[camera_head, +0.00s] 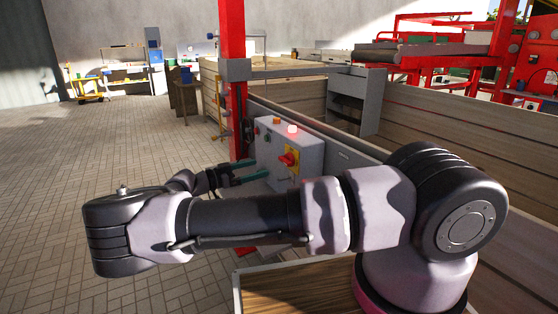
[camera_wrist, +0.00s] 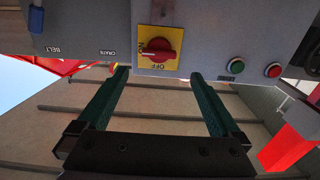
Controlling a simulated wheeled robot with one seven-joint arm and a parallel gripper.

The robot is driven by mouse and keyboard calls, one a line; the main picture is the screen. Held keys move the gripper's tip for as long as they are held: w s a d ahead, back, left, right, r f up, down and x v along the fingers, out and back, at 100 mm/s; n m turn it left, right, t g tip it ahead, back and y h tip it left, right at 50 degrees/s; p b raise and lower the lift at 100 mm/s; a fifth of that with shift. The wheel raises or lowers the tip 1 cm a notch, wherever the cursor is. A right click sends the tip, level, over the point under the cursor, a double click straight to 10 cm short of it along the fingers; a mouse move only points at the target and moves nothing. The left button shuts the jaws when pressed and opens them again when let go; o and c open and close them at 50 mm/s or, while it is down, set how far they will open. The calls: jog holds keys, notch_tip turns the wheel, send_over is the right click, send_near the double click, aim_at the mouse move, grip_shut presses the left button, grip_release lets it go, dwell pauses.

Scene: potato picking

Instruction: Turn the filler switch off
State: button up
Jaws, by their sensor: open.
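The filler switch is a red rotary knob on a yellow plate (camera_head: 289,160) on the front of a grey control box (camera_head: 312,154). In the wrist view the red knob (camera_wrist: 158,49) lies crosswise, its handle pointing left towards the plate's ON mark. The OFF mark is at the plate's lower edge in that view. My gripper (camera_head: 265,168) is open and empty, its two green fingers reaching towards the box beside the switch. In the wrist view my gripper (camera_wrist: 160,73) has its fingertips spread on either side of the knob's plate, just below it; contact cannot be told.
A green button (camera_wrist: 237,65) and a red button (camera_wrist: 273,70) sit right of the switch in the wrist view. A red post (camera_head: 232,60) stands close behind my gripper. Paved floor (camera_head: 120,150) lies open left.

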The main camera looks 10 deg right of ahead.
aim_at(283, 162)
jog(key=x, duration=1)
jog(key=shift+d, duration=0.2)
jog(key=c, duration=1.2)
